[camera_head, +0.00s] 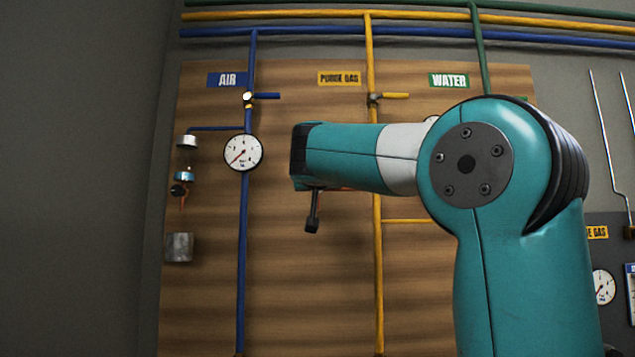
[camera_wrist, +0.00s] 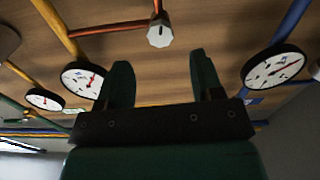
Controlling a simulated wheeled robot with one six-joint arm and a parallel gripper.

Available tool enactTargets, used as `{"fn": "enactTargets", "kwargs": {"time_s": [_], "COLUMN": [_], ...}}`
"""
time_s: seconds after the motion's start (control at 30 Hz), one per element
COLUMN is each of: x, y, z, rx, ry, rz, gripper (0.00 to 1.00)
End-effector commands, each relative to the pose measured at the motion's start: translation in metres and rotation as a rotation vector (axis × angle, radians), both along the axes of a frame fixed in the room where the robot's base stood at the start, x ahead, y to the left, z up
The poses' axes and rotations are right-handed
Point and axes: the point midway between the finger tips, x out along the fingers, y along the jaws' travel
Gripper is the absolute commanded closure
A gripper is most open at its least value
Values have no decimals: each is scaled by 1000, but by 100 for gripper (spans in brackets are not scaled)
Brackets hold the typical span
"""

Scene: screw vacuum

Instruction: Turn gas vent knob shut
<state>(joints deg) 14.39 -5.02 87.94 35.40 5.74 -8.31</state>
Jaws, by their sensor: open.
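A pale, faceted knob (camera_wrist: 160,34) sits at the end of a short orange-red branch pipe (camera_wrist: 108,28) in the wrist view. I take it to be the gas vent knob. My gripper (camera_wrist: 160,62) is open and empty, with its two dark fingers apart. The knob appears beyond the fingertips, between their lines, with no visible contact. In the head view my arm covers the knob and most of the branch; a little orange pipe (camera_head: 345,189) shows under the arm. The yellow purge gas pipe (camera_head: 378,285) runs down the panel behind my arm.
The wooden panel (camera_head: 300,280) carries a blue air pipe (camera_head: 242,260) with a gauge (camera_head: 243,153). Small fittings (camera_head: 180,247) sit at its left. In the wrist view, round gauges flank the gripper at left (camera_wrist: 85,80) and right (camera_wrist: 272,68).

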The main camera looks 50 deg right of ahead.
Motion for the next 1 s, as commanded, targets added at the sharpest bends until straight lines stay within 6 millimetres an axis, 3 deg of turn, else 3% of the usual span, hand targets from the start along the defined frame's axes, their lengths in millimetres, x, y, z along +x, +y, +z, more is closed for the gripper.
{"fn": "enactTargets", "kwargs": {"time_s": [0.2, 0.4, 0.87, 1.0], "x": [32, 52, 60, 60], "y": [-39, -61, -70, -70], "z": [4, 3, -1, 0], "rx": [1, 1, 1, 1], "ry": [3, 1, 1, 1], "rz": [-3, 0, 2, 2], "gripper": [40, 40, 40, 72]}}
